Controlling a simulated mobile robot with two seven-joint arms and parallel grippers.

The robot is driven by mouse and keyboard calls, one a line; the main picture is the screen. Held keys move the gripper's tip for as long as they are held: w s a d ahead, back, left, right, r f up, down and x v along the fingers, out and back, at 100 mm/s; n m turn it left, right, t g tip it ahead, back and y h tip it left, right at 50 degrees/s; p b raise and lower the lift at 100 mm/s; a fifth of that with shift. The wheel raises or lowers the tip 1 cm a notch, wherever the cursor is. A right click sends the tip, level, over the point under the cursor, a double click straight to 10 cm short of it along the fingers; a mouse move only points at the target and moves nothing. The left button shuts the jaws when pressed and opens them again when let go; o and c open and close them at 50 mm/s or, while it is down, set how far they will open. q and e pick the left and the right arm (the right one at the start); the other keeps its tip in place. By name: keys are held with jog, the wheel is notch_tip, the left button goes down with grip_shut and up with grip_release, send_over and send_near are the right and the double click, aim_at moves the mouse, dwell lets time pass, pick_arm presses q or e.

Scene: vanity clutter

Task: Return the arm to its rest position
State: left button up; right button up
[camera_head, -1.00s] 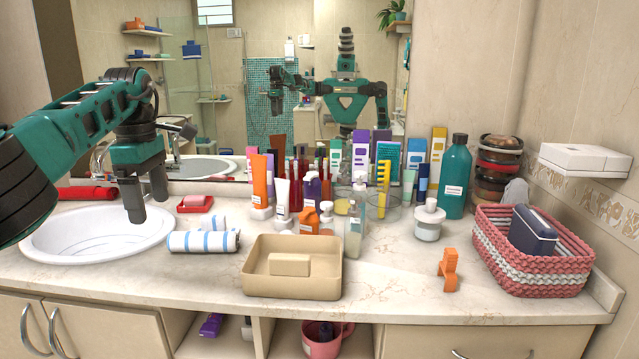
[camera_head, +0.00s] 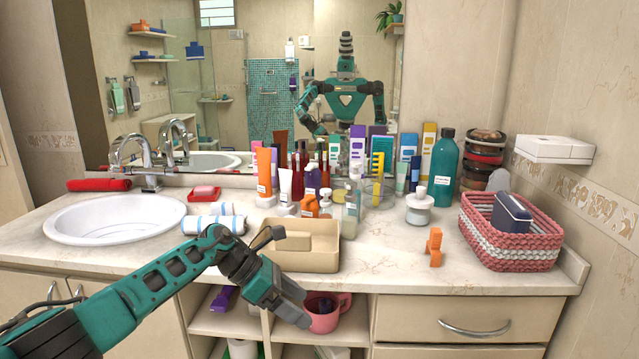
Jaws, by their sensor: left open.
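My left arm comes in from the lower left in the head view. Its gripper (camera_head: 291,304) hangs in front of the counter's front edge, below the beige tray (camera_head: 322,262), and points down and to the right. It is open and I see nothing between its fingers. It overlaps the view of the open shelf and stands near the pink mug (camera_head: 325,316) in the picture; whether it touches anything I cannot tell. My right gripper is not directly in view; the mirror shows a reflection of my body.
Open shelves and a drawer (camera_head: 470,318) lie below. The counter's front right is mostly clear.

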pick_arm(q)
jog(key=s+d+f+n+t+h, duration=0.4)
jog(key=s+d+n+t+h, duration=0.4)
jog(key=n, duration=1.1)
jog(key=s+a+f+n+t+y, duration=0.1)
jog(key=s+a+f+n+y, duration=0.6)
jog(key=n, duration=0.8)
jog(key=s+a+f+n+t+y, duration=0.1)
jog(key=s+a+f+n+y, duration=0.6)
jog(key=s+a+n, duration=0.7)
jog(key=shift+s+f+n+t+y, duration=0.25)
jog(key=shift+n+t+y, duration=0.2)
jog(key=shift+y, duration=0.35)
